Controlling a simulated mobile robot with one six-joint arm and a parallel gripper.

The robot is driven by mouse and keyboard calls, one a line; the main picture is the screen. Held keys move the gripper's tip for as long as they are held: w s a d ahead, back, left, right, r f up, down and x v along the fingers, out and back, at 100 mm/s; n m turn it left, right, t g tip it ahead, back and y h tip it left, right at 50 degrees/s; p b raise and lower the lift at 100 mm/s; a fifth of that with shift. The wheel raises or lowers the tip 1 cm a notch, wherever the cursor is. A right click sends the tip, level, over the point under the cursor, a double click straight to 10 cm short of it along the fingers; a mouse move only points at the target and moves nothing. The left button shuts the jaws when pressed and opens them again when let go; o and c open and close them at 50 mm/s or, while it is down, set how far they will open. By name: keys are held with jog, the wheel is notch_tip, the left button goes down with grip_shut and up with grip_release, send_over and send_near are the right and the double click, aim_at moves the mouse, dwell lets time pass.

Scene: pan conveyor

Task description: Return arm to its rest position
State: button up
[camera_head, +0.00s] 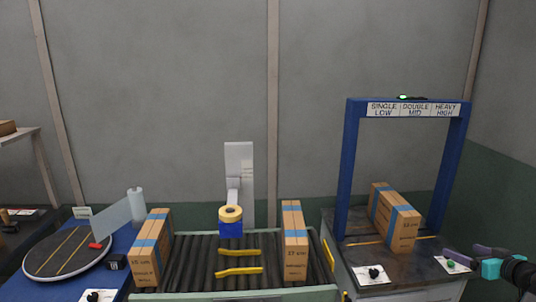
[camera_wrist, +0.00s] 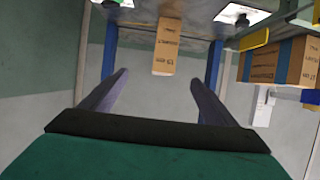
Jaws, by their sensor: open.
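My gripper (camera_head: 461,250) is at the right edge of the head view, over the right end of the grey bench under the blue gantry. Its purple-grey fingers point left. In the wrist view my gripper (camera_wrist: 159,77) has its two fingers spread wide with nothing between them. A cardboard box with blue tape (camera_head: 397,217) stands on the bench under the gantry, apart from the fingers. In the wrist view, which looks upside down, a box (camera_wrist: 167,46) shows beyond the fingertips.
The blue gantry (camera_head: 352,165) bears signs for single, double and heavy. A roller conveyor (camera_head: 190,265) carries boxes (camera_head: 152,248) (camera_head: 294,240) at either side. A round turntable (camera_head: 65,245) is at left. White cards with a black button (camera_head: 374,273) and a green button (camera_head: 451,263) lie on the bench.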

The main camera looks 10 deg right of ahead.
jog(key=w+a+f+g+y, duration=0.2)
jog(key=w+a+f, duration=0.1)
jog(key=a+f, duration=0.65)
jog(key=w+a+f+g+y, duration=0.2)
jog(key=w+a+f, duration=0.1)
jog(key=a+f, duration=0.7)
jog(key=s+a+f+g+y, duration=0.1)
jog(key=s+a+f+g, duration=0.15)
jog(key=a+f, duration=0.55)
jog(key=s+a+f+g, duration=0.1)
jog(key=a+f+g, duration=0.2)
jog(key=a+f, duration=0.5)
jog(key=s+a+f+g, duration=0.5)
jog(key=s+a+f, duration=0.55)
jog(key=a, duration=0.25)
jog(key=s+a+f+g+h, duration=0.2)
jog(key=s+f, duration=0.2)
jog(key=s, duration=0.4)
jog(key=s+a+f+n+g+h, duration=0.1)
jog(key=s+a+f+g+h, duration=0.1)
jog(key=s, duration=0.6)
jog(key=shift+s+a+f, duration=0.35)
jog(key=shift+a+f, duration=0.5)
jog(key=shift+f, duration=0.05)
jog(key=shift+d+g, duration=0.15)
jog(key=shift+g, duration=0.1)
